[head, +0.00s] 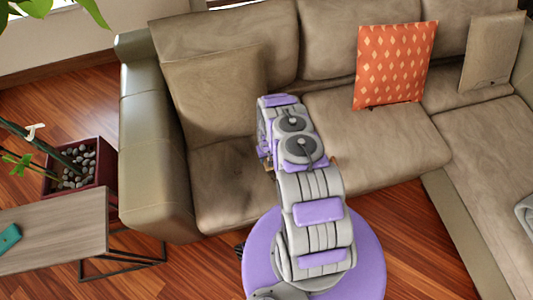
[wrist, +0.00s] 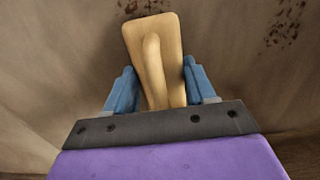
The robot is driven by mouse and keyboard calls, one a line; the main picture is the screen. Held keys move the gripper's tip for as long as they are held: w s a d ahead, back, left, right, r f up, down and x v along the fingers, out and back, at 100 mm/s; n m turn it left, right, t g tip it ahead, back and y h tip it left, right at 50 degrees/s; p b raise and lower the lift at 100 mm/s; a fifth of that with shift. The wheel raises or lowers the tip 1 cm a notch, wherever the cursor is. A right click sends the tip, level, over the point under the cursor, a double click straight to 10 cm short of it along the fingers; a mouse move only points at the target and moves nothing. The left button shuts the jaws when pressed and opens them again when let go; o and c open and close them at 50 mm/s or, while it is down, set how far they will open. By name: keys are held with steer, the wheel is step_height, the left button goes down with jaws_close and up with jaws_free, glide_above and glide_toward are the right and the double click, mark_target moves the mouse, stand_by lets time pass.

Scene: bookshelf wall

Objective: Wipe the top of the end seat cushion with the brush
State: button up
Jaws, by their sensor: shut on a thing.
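The end seat cushion (head: 222,190) is the brown-grey left seat of the sofa, next to the left armrest. Its fabric fills the background of the wrist view (wrist: 60,70), with dark specks at the top middle and upper right. My gripper (wrist: 157,68) has blue fingers on either side of the wooden brush (wrist: 138,36) and is shut on it. The brush has a flat pale back with a raised handle; its bristles are hidden. In the head view my arm reaches over the right part of the end cushion and hides the gripper. I cannot tell whether the brush touches the fabric.
An orange patterned pillow (head: 395,64) and a beige pillow (head: 490,52) lean on the sofa back. Another pillow (head: 213,95) stands behind the end cushion. A wooden side table (head: 55,228) and a planter (head: 100,165) stand left of the armrest (head: 155,150).

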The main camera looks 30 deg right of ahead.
steer(key=shift+s+a+p, duration=0.45)
steer(key=shift+s+p, duration=0.3)
steer(key=shift+s, duration=1.6)
steer(key=shift+s+a+p, duration=0.5)
steer(key=shift+s+p, duration=0.2)
steer(key=shift+s, duration=1.6)
steer(key=shift+s+a+p, duration=0.45)
steer(key=shift+s+p, duration=0.3)
steer(key=shift+s, duration=1.6)
steer(key=shift+s+r+p, duration=0.1)
steer(key=shift+r+p, duration=0.45)
steer(key=shift+r, duration=0.75)
step_height(320, 180, up, 3)
steer(key=shift+r+p, duration=0.2)
steer(key=shift+p, duration=0.4)
